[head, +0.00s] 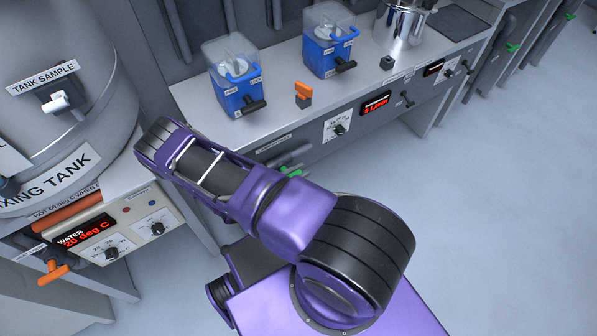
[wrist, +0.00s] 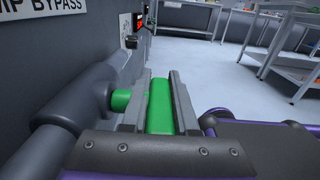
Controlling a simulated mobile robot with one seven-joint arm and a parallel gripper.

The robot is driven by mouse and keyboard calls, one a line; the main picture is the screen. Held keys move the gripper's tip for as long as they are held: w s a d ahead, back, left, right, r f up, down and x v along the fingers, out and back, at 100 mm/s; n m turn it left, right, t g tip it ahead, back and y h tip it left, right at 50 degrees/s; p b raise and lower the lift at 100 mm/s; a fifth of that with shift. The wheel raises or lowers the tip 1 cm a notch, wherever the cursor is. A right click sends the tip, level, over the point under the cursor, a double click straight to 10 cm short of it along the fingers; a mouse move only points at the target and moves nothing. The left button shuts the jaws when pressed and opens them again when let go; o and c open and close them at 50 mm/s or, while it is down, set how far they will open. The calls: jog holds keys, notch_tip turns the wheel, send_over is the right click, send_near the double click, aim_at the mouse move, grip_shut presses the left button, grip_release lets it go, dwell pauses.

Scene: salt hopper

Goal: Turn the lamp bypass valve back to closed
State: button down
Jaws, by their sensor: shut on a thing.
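The green handle of the lamp bypass valve (wrist: 160,108) lies between the two grey fingers of my gripper (wrist: 161,80) in the wrist view. The gripper is shut on this handle. A green stem runs left from the handle to a dark grey pipe fitting (wrist: 88,95) on the wall. A sign ending in "MP BYPASS" (wrist: 45,8) is above the pipe. In the head view, bits of the green valve (head: 290,171) show just beyond my purple arm. The arm hides most of that area, including the gripper.
A counter (head: 300,120) carries two blue hoppers (head: 236,90) (head: 330,50), an orange-handled switch (head: 303,95) and a metal pot (head: 403,22). The mixing tank (head: 70,90) stands at left above a water control panel (head: 115,235). Open floor (head: 500,220) lies to the right.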

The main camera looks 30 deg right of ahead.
jog(key=shift+y+p, duration=0.3)
jog(key=shift+p, duration=0.05)
jog(key=shift+y+p, duration=0.6)
jog(key=y+p, duration=0.3)
jog(key=shift+a+f+y, duration=0.15)
jog(key=shift+f+y, duration=0.15)
jog(key=shift+f, duration=0.1)
jog(key=y+p, duration=0.2)
jog(key=y, duration=0.1)
jog(key=f+y+p, duration=0.1)
jog(key=p, duration=0.1)
jog(key=shift+a+f, duration=0.1)
jog(key=shift+a, duration=0.25)
jog(key=shift+a+f+g+y+b, duration=0.1)
jog(key=shift+a+f+y+b, duration=0.2)
jog(key=shift+y, duration=1)
jog(key=shift+a+f+g+y+b, duration=0.1)
jog(key=shift+a+f+y+b, duration=0.2)
jog(key=shift+y, duration=1)
jog(key=shift+a+f+g+y+b, duration=0.15)
jog(key=shift+a+y, duration=0.25)
jog(key=shift+y, duration=0.9)
jog(key=shift+r, duration=0.1)
